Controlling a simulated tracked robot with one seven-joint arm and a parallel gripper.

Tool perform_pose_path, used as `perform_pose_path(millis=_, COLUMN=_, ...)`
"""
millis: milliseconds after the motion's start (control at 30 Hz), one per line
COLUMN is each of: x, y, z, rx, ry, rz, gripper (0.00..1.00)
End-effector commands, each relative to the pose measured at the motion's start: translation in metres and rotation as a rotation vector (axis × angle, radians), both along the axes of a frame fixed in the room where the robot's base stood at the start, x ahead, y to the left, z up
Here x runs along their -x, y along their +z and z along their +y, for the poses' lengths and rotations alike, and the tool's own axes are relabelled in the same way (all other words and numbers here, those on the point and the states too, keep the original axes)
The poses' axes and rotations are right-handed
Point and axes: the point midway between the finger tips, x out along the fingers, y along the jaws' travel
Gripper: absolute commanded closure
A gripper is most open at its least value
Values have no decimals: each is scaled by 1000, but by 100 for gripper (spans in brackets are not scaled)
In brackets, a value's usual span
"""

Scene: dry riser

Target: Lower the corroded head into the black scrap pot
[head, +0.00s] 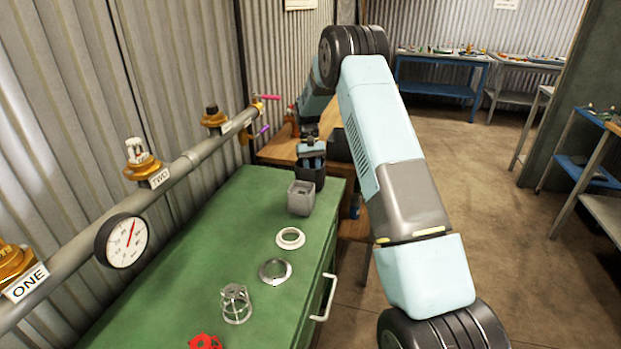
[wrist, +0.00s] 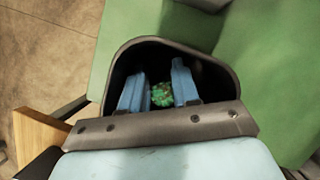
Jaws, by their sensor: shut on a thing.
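The corroded head (wrist: 161,95) is a small green, crusty lump between my two blue fingers in the wrist view. My gripper (wrist: 160,92) is shut on it. Fingers and head are inside the rim of the black scrap pot (wrist: 222,60), seen from above; I cannot tell whether the head touches the pot's floor. In the head view the pot (head: 310,173) stands at the far end of the green bench, with my gripper (head: 312,162) pointing down into its mouth. The head is hidden there.
A grey square pot (head: 301,198) stands just in front of the black pot. Nearer on the green bench (head: 215,230) lie a white ring (head: 290,238), a metal ring (head: 275,271), a wire cage (head: 235,303) and a red part (head: 205,342). The pipe with a gauge (head: 122,240) runs along the left.

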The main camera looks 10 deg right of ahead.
Motion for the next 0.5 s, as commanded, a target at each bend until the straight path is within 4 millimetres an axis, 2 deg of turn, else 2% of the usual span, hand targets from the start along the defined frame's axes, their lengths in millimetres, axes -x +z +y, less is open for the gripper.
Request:
perform_pose_path(millis=100, x=0, y=0, z=0, rx=0, ry=0, rz=0, gripper=100)
perform_pose_path(millis=133, x=0, y=0, z=0, rx=0, ry=0, rz=0, gripper=69)
perform_pose_path(millis=433, x=0, y=0, z=0, rx=0, ry=0, rz=0, gripper=40)
perform_pose_path(millis=500, x=0, y=0, z=0, rx=0, ry=0, rz=0, gripper=40)
